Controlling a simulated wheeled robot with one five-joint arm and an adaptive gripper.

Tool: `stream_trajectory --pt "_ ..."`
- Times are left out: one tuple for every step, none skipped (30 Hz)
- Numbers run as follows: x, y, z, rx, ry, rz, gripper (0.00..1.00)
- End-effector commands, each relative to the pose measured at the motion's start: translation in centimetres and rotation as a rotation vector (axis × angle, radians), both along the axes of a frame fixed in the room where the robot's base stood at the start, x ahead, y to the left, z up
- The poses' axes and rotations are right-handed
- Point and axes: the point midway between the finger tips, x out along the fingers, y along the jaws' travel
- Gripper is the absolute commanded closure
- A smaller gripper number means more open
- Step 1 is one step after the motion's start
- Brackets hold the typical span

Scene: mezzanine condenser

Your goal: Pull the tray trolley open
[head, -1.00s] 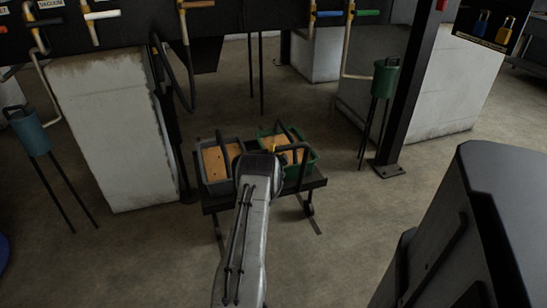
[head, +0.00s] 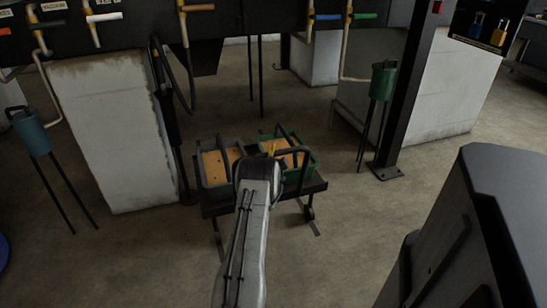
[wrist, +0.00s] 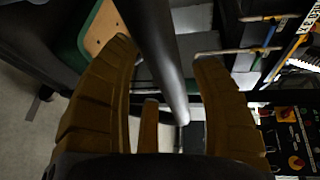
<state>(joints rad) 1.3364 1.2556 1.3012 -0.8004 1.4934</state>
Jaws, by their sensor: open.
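The tray trolley (head: 308,191) is a low dark cart on wheels, ahead of me in the head view. It carries a grey tray (head: 203,172) on the left and a green tray (head: 311,171) on the right, both with orange-tan insides and dark bar handles. Whether the fingers touch the bar is not clear. In the head view my arm covers most of the gripper and part of the trolley's middle.
A concrete block (head: 113,135) stands left of the trolley. A dark steel post (head: 405,95) and a green canister on legs (head: 382,80) stand to the right. A dark cabinet (head: 500,210) fills the near right. Floor in front of the trolley is clear.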

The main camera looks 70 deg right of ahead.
Motion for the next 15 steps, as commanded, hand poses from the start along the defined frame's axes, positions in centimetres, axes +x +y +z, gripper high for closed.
stream_trajectory --pt "-0.02 -0.03 0.07 -0.001 0.000 0.000 0.37" --pt "-0.02 -0.03 0.09 -0.002 0.000 0.000 0.37" --pt "-0.02 -0.05 0.11 -0.002 -0.001 -0.001 0.37" --pt "-0.02 -0.05 0.13 -0.002 -0.001 -0.001 0.37" --pt "-0.03 -0.05 0.14 -0.003 -0.002 -0.001 0.37" --pt "-0.03 -0.06 0.15 -0.003 -0.002 -0.001 0.37" --pt "-0.02 -0.06 0.17 -0.003 -0.002 -0.001 0.37" --pt "-0.03 -0.05 0.18 -0.003 -0.002 -0.001 0.37" --pt "-0.04 -0.02 0.18 -0.003 -0.002 -0.001 0.37" --pt "-0.05 0.02 0.19 -0.003 -0.002 -0.001 0.37" --pt "-0.07 0.08 0.20 -0.003 -0.002 -0.001 0.37" --pt "-0.09 0.19 0.24 -0.003 -0.002 -0.001 0.37" --pt "-0.11 0.29 0.30 -0.004 -0.002 -0.001 0.37" --pt "-0.15 0.42 0.35 -0.004 -0.002 -0.001 0.37" --pt "-0.20 0.67 0.37 -0.004 -0.002 -0.001 0.37"
